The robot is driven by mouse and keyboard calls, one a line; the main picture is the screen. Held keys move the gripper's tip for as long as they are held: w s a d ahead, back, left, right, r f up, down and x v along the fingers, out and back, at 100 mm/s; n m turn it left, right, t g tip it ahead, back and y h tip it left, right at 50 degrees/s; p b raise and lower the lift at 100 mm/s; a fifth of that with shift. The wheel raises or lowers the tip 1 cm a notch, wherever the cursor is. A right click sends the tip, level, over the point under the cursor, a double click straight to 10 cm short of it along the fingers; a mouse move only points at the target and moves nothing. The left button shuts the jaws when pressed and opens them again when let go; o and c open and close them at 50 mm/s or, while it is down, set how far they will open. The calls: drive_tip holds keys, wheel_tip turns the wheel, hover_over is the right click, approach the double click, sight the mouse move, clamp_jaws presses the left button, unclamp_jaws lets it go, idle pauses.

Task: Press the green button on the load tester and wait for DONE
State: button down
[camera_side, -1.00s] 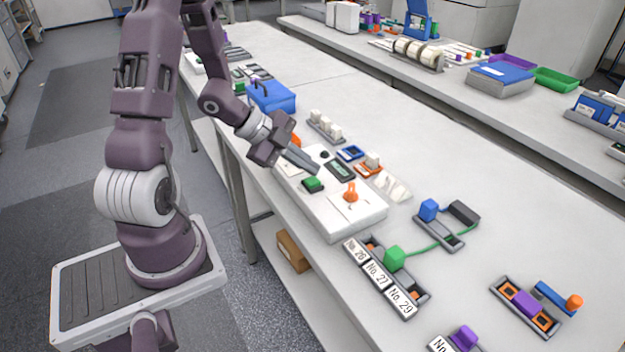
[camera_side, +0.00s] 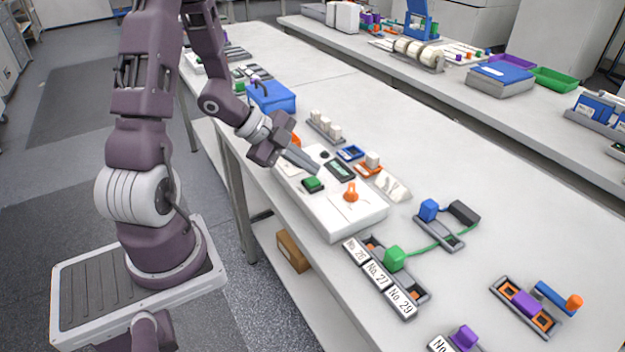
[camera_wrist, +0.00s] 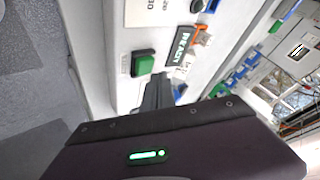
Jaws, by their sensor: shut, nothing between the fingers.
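The load tester (camera_side: 335,218) is a white box on the near edge of the bench. Its square green button (camera_side: 313,184) is on the top face and also shows in the wrist view (camera_wrist: 143,64). A small dark display (camera_side: 340,170) lies behind the button; in the wrist view the display (camera_wrist: 181,47) appears to read READY. My gripper (camera_side: 316,170) is shut and empty, its fingertips just behind and above the button, apart from it as far as I can see. In the wrist view the fingers (camera_wrist: 158,92) point to a spot beside the button.
An orange knob (camera_side: 350,192) stands on the tester to the right of the button.

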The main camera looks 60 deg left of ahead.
sight(308, 180)
idle(0.7)
drive_tip(key=shift+f, duration=0.4)
drive_tip(key=shift+f, duration=0.5)
idle(0.5)
drive_tip(key=shift+r, duration=0.9)
drive_tip(key=shift+r, duration=0.1)
drive_tip(key=shift+r, duration=2.45)
